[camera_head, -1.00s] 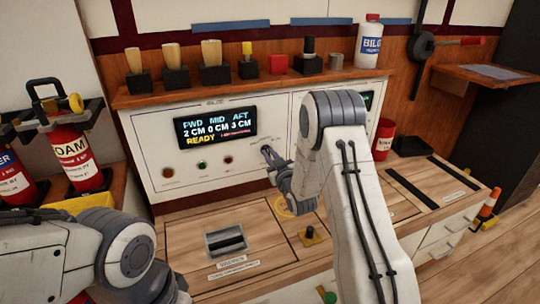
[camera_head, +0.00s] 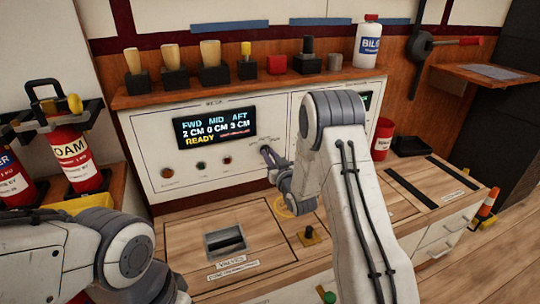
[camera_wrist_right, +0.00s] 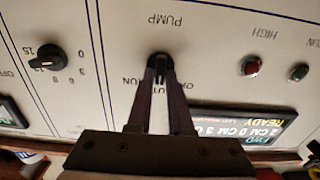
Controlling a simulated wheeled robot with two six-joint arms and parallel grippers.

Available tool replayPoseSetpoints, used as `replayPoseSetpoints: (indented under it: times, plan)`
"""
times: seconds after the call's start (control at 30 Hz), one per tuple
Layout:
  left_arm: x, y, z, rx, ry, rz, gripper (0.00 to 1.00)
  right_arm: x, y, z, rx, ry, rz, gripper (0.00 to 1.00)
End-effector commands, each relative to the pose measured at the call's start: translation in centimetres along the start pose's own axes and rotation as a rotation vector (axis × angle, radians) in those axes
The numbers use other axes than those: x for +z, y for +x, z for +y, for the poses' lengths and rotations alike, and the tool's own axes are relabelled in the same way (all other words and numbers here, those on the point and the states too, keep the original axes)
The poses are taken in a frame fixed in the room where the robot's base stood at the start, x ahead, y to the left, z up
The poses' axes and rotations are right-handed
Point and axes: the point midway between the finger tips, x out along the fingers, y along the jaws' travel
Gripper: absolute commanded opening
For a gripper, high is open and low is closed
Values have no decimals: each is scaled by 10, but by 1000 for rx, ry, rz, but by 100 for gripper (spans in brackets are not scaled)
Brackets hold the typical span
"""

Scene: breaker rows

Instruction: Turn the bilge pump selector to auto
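The bilge pump selector (camera_wrist_right: 158,60) is a small dark knob under an upside-down PUMP label on the white panel (camera_wrist_right: 215,50) in the right wrist view. My right gripper (camera_wrist_right: 160,72) has its two dark fingers close on either side of the knob and looks shut on it. The fingers cover most of the knob and part of its position labels, so I cannot tell where it points. In the head view my right gripper (camera_head: 266,152) reaches the panel right of the display and hides the knob. My left arm shows at lower left, but its gripper is out of view.
The display (camera_head: 215,128) reads READY. Small buttons (camera_head: 200,165) sit below it. Another dark rotary knob (camera_wrist_right: 47,60) is on the panel. Brushes, blocks and a white bottle (camera_head: 368,42) stand on the shelf above. A wooden counter with a recessed slot (camera_head: 225,242) lies below.

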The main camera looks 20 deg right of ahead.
Motion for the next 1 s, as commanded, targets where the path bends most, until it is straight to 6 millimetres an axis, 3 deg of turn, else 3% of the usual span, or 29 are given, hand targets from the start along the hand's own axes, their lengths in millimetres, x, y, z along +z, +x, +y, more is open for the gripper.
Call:
replayPoseSetpoints:
  times: [0.47, 0.8, 1.0]
  plan:
    - [0, -2, 0, 0, 0, 0, 76, -1, -7, 0, 0, -1, 0, 45]
    - [-1, -15, 1, 0, 0, 0, 76, 0, -71, 1, 2, 1, -4, 45]
    - [-1, -17, 1, 0, 0, 0, 76, 0, -98, 1, 2, 1, -3, 45]
